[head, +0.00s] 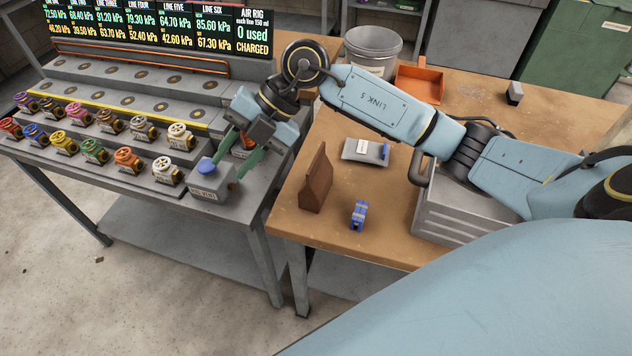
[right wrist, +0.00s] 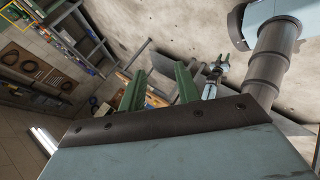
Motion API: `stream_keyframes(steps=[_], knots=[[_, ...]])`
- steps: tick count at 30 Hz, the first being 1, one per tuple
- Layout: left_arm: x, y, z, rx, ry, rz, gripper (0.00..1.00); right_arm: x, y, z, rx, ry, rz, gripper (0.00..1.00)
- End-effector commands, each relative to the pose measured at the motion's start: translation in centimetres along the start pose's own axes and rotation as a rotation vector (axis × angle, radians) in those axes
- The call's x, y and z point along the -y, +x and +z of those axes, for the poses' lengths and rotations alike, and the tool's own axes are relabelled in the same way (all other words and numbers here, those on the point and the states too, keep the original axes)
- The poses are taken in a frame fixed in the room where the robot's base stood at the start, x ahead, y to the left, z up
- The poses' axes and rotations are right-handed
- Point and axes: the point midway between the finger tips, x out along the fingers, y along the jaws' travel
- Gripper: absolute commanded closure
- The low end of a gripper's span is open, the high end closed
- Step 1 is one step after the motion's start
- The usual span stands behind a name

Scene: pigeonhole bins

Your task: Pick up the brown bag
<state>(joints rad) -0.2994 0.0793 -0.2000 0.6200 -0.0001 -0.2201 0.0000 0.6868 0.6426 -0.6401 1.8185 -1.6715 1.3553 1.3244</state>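The brown bag (head: 316,180) stands upright near the front left edge of the wooden table in the head view, its top narrowing to a ridge.
A blue object (head: 358,214) stands right of the bag, with a grey scale-like device (head: 366,151) behind. A grey crate (head: 455,222), an orange tray (head: 420,84) and a bucket (head: 372,48) are on the table. Several coloured valves (head: 95,151) line the bench.

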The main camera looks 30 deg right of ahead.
Motion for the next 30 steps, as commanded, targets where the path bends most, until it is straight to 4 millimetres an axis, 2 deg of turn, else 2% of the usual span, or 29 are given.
stream_keyframes(steps=[1,3,6,9,12,16,24,30], knots=[[0.0,0.0,0.0,0.000,0.000,0.000,0.64,1.5,-1.7,2.1,0.080,0.035,-0.124,0.67],[0.0,0.0,0.0,0.000,0.000,0.000,0.64,3.7,-4.1,4.4,0.184,0.101,-0.279,0.67],[0.0,0.0,0.0,0.000,0.000,0.000,0.64,6.0,-7.7,6.8,0.316,0.201,-0.447,0.67],[0.0,0.0,0.0,0.000,0.000,0.000,0.64,7.5,-10.7,8.1,0.412,0.284,-0.555,0.67],[0.0,0.0,0.0,0.000,0.000,0.000,0.64,8.3,-12.3,8.6,0.465,0.334,-0.615,0.67],[0.0,-0.1,0.0,0.000,0.000,0.000,0.64,9.5,-12.1,9.1,0.484,0.356,-0.640,0.67],[0.0,-0.2,0.0,0.000,0.000,0.000,0.64,12.7,-8.4,10.7,0.481,0.354,-0.638,0.67],[0.0,-0.3,0.0,0.000,0.000,0.000,0.64,13.7,-7.2,11.3,0.482,0.350,-0.635,0.67]])
